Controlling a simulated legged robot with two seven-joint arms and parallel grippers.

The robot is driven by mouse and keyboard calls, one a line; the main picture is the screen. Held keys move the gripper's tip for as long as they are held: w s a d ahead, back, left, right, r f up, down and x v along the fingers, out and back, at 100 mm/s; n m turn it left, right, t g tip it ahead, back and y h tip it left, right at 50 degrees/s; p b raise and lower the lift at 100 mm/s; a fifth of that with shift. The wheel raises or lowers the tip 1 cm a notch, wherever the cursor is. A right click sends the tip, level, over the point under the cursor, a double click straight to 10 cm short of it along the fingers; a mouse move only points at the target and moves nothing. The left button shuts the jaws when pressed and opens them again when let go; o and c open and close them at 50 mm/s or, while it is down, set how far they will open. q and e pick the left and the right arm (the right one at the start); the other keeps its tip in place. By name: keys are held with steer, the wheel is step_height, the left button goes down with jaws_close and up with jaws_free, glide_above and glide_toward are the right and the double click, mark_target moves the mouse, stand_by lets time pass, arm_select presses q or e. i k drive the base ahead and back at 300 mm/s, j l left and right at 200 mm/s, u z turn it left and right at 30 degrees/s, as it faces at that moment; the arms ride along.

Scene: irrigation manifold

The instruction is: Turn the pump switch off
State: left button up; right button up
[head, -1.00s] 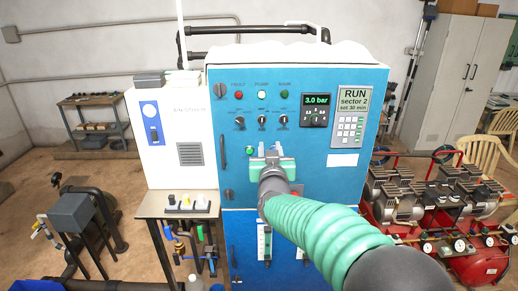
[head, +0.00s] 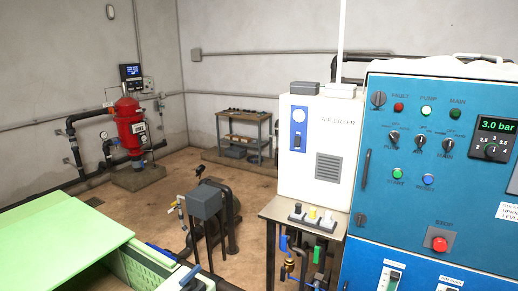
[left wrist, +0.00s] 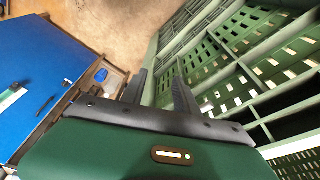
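The blue control cabinet (head: 375,215) fills the right of the head view. Three black selector switches sit in a row below its lamps. The left one (head: 394,136) seems labelled PUMP, but the lettering is too small to be sure; its exact setting is unclear. The lamp labelled PUMP (head: 427,111) looks bright. My left gripper (left wrist: 158,90) shows in the left wrist view, its two dark fingers apart with nothing visible between them. It is beside a green slatted crate, away from the switches. My right gripper is not in view.
A green crate (head: 150,275) and light-green surface (head: 60,240) are at lower left. A red emergency button (head: 439,244) sits below the switches. A white unit (head: 300,160) and small table (head: 275,212) stand left of the cabinet. Open floor lies behind.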

mark_target(394, 137)
steer(key=z, duration=1.25)
